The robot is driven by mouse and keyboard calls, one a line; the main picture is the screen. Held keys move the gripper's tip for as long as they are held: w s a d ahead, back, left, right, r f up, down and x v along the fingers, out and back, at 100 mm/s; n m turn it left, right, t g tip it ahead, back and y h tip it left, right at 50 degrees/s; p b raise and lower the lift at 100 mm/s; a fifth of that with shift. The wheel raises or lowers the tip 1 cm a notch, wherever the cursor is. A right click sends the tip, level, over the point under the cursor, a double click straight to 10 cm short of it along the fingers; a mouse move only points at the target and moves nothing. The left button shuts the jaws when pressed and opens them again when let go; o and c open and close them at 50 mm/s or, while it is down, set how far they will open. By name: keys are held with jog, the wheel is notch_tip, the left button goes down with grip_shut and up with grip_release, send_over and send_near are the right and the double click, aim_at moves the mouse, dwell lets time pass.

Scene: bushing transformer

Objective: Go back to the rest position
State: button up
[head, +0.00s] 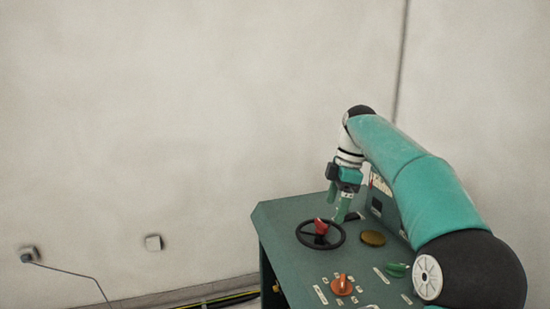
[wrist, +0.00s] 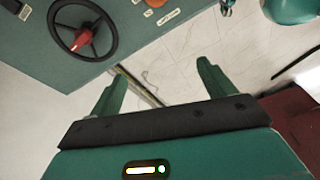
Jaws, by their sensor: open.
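My gripper (wrist: 161,80) is open in the wrist view, its two green fingers apart with only floor and a panel edge seen between them. In the head view my gripper (head: 342,212) hangs over the green control panel (head: 275,222), close to the black handwheel with a red knob (head: 320,233). I cannot tell whether it touches the panel. The handwheel also shows in the wrist view (wrist: 83,32) at the upper left, apart from the fingers.
The panel carries an orange knob (head: 342,285), a green knob (head: 396,270) and a brass round button (head: 373,238). A pale wall (head: 180,110) stands behind, with two small wall fittings at left. A yellow-black cable (head: 235,298) runs along the floor. Air left of the panel is clear.

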jog(key=s+a+r+m+t+h, duration=0.1)
jog(key=s+m, duration=0.3)
jog(key=s, duration=0.4)
jog(key=s+a+r+m+t+h, duration=0.15)
jog(key=s+m, duration=0.25)
jog(key=s, duration=0.4)
jog(key=s+d+f+m+t, duration=0.1)
jog(key=s+f+m, duration=0.4)
jog(key=s, duration=0.3)
jog(key=s+d+f+m+t, duration=0.1)
jog(key=s+f+m+t, duration=0.1)
jog(key=s+f+m, duration=0.3)
jog(key=s+f, duration=0.1)
jog(key=s, duration=0.3)
jog(key=shift+s+d+f, duration=0.15)
jog(key=shift+d+f, duration=0.2)
jog(key=shift+d, duration=0.05)
jog(key=shift+t, duration=0.25)
